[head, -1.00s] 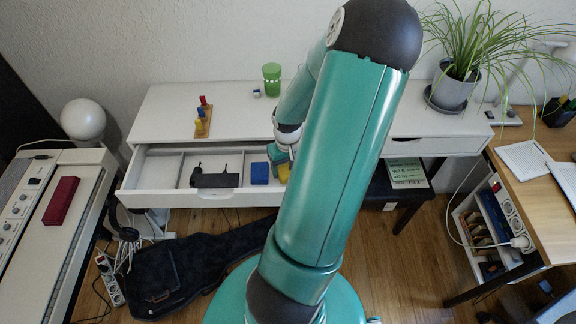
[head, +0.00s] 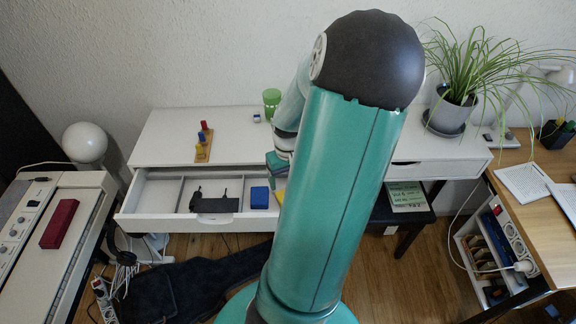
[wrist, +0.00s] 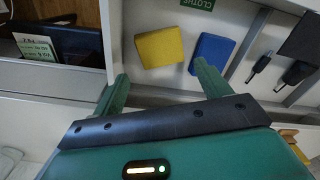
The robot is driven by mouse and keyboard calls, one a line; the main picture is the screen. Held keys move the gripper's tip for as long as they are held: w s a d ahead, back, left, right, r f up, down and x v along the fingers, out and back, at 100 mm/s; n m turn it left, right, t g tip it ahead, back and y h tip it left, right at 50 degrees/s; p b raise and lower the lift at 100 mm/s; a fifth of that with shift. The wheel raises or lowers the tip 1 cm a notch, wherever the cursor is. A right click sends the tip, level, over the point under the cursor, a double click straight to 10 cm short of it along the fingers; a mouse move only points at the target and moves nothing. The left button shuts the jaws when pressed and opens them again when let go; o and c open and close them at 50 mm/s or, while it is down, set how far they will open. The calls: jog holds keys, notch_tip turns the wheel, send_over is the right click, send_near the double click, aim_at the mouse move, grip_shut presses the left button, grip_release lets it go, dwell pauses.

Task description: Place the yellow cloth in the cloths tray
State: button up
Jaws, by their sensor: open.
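The yellow cloth (wrist: 160,47) is a flat square block, lying on the white drawer floor in the wrist view. It is next to a green label reading CLOTHS (wrist: 197,3) and a blue block (wrist: 212,54). In the head view only a sliver of the yellow cloth (head: 280,196) shows beside my arm. The compartment around it is the cloths tray (wrist: 181,82), with its near wall in view. My gripper (wrist: 161,72) is open and empty, its fingers apart above the drawer. In the head view it (head: 278,165) is partly hidden by my arm.
The open drawer (head: 150,196) has thin dividers and dark adapters (head: 213,204) beside the blue block. The desk top (head: 350,140) above holds a green cup (head: 271,103), a peg toy (head: 203,145) and a potted plant (head: 448,112).

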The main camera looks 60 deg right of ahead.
notch_tip(320, 180, up, 5)
jog(key=shift+r, duration=0.2)
dwell(0.4)
